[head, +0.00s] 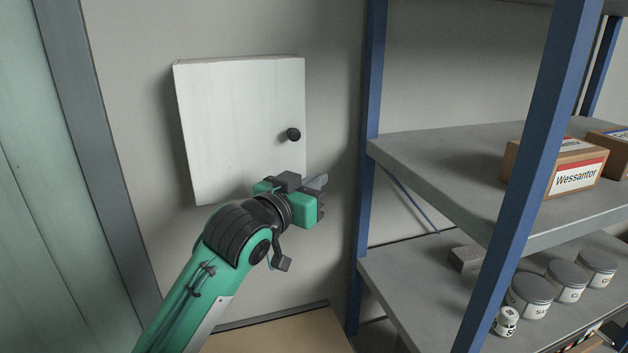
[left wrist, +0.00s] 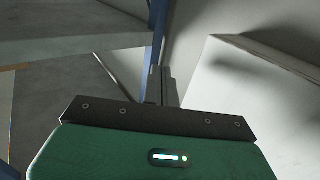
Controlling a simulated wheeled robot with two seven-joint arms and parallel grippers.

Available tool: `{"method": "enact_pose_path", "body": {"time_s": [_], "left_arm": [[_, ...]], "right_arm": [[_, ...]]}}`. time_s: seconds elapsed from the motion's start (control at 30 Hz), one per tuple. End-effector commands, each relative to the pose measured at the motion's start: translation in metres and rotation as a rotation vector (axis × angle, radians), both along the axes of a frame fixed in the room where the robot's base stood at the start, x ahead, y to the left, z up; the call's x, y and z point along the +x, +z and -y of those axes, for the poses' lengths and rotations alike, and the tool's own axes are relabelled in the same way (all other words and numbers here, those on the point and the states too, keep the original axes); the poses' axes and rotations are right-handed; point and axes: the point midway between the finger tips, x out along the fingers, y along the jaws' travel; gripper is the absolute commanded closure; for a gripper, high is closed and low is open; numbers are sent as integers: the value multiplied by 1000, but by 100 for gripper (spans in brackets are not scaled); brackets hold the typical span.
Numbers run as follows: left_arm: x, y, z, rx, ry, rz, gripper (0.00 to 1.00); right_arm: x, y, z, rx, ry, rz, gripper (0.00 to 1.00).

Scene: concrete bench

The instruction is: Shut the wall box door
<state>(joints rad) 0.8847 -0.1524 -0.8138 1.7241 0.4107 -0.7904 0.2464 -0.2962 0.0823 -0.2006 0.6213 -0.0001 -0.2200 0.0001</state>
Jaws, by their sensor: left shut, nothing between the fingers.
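The wall box has a white door (head: 240,125) on the grey wall in the head view, with a round black knob (head: 293,134) near its right edge. Whether the door is flush or slightly ajar I cannot tell from the head view. In the left wrist view a white panel (left wrist: 245,105) of the box fills the right side, with a dark strip along its upper edge. My left gripper (head: 318,182) is shut and empty, below and right of the knob, near the door's lower right corner. Its closed fingers (left wrist: 161,86) show in the left wrist view. My right gripper is out of view.
A shelf rack with a blue post (head: 367,150) stands just right of the box. Its shelves hold a cardboard box (head: 553,170) and several cans (head: 530,294). A pale green panel (head: 40,200) is at the left. Bare wall lies between the door and the post.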

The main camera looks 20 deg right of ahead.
Motion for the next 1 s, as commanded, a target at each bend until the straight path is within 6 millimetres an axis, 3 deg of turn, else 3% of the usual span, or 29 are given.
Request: {"method": "enact_pose_path", "body": {"time_s": [0.1,0.23,0.5,0.6,0.87,1.0], "left_arm": [[-15,-4,-1,-2,-3,-1,100],[-35,-4,-3,-2,-3,0,100],[-80,-4,-9,-2,-3,0,100],[-91,-3,-10,0,-1,0,100],[-99,-1,-12,1,1,-3,100],[-91,-13,-22,0,24,-31,100]], "right_arm": [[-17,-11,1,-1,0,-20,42],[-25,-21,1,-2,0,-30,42],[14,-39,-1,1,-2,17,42],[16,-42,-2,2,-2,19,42],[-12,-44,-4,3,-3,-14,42],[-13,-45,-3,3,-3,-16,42]]}}
